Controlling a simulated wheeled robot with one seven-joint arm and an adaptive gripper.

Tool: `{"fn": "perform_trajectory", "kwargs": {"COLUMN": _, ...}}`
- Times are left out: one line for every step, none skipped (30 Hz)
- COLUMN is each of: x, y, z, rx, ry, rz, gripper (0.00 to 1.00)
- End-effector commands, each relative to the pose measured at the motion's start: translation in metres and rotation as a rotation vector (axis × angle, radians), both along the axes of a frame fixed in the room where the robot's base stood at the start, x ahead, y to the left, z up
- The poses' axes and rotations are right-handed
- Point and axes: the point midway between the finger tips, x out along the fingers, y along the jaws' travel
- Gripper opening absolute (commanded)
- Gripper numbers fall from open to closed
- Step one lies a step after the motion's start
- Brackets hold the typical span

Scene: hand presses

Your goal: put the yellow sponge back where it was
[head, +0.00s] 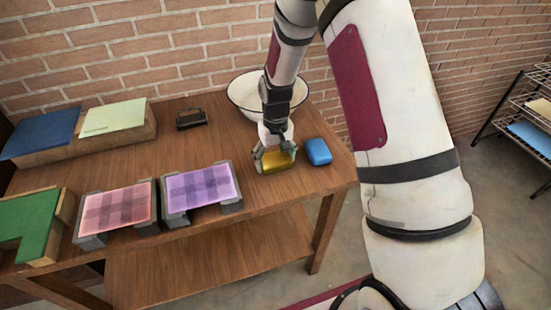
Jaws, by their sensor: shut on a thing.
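The yellow sponge (279,161) is at the right part of the wooden table, in front of the white bowl. My gripper (274,158) points down from above and is shut on the yellow sponge, with a finger on either side of it. I cannot tell whether the sponge touches the tabletop or is held just above it. A blue sponge (318,152) lies just to the right, apart from the yellow one.
The white bowl (241,92) stands behind my gripper. Pink (115,209) and purple (200,188) checked pads sit on grey holders to the left. A small dark object (191,119) lies behind them. A green board (25,228), blue panel (40,135) and pale green panel (113,117) are further left.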

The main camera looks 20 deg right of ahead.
Motion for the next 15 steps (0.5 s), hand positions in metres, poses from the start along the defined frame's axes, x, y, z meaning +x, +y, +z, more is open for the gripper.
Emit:
{"fn": "perform_trajectory", "kwargs": {"x": 0.0000, "y": 0.0000, "z": -0.0021, "rx": 0.000, "ry": 0.001, "rz": 0.000, "gripper": 0.48}}
{"fn": "perform_trajectory", "kwargs": {"x": 0.0001, "y": 0.0000, "z": -0.0030, "rx": 0.000, "ry": 0.001, "rz": 0.000, "gripper": 0.48}}
{"fn": "perform_trajectory", "kwargs": {"x": 0.0000, "y": 0.0000, "z": -0.0027, "rx": 0.000, "ry": 0.000, "rz": 0.000, "gripper": 0.85}}
{"fn": "perform_trajectory", "kwargs": {"x": 0.0000, "y": 0.0000, "z": -0.0025, "rx": 0.000, "ry": 0.000, "rz": 0.000, "gripper": 0.92}}
{"fn": "perform_trajectory", "kwargs": {"x": -0.0001, "y": 0.0000, "z": -0.0024, "rx": 0.000, "ry": 0.000, "rz": 0.000, "gripper": 0.98}}
{"fn": "perform_trajectory", "kwargs": {"x": -0.0001, "y": 0.0000, "z": -0.0023, "rx": 0.000, "ry": 0.000, "rz": 0.000, "gripper": 0.98}}
{"fn": "perform_trajectory", "kwargs": {"x": -0.0001, "y": 0.0000, "z": -0.0023, "rx": 0.000, "ry": 0.000, "rz": 0.000, "gripper": 0.98}}
{"fn": "perform_trajectory", "kwargs": {"x": -0.0001, "y": 0.0000, "z": -0.0022, "rx": 0.000, "ry": 0.000, "rz": 0.000, "gripper": 0.98}}
{"fn": "perform_trajectory", "kwargs": {"x": -0.0001, "y": 0.0000, "z": -0.0022, "rx": 0.000, "ry": 0.000, "rz": 0.000, "gripper": 0.98}}
{"fn": "perform_trajectory", "kwargs": {"x": -0.0001, "y": 0.0000, "z": -0.0022, "rx": 0.000, "ry": 0.001, "rz": 0.000, "gripper": 0.98}}
{"fn": "perform_trajectory", "kwargs": {"x": -0.0001, "y": 0.0000, "z": -0.0022, "rx": 0.000, "ry": 0.001, "rz": 0.000, "gripper": 0.98}}
{"fn": "perform_trajectory", "kwargs": {"x": -0.0001, "y": 0.0000, "z": -0.0022, "rx": 0.000, "ry": 0.001, "rz": 0.000, "gripper": 0.98}}
{"fn": "perform_trajectory", "kwargs": {"x": -0.0001, "y": 0.0000, "z": -0.0022, "rx": 0.000, "ry": 0.001, "rz": 0.000, "gripper": 0.98}}
{"fn": "perform_trajectory", "kwargs": {"x": -0.0001, "y": 0.0000, "z": -0.0021, "rx": 0.000, "ry": 0.001, "rz": 0.000, "gripper": 0.98}}
{"fn": "perform_trajectory", "kwargs": {"x": -0.0002, "y": 0.0000, "z": -0.0018, "rx": 0.000, "ry": 0.000, "rz": 0.000, "gripper": 0.98}}
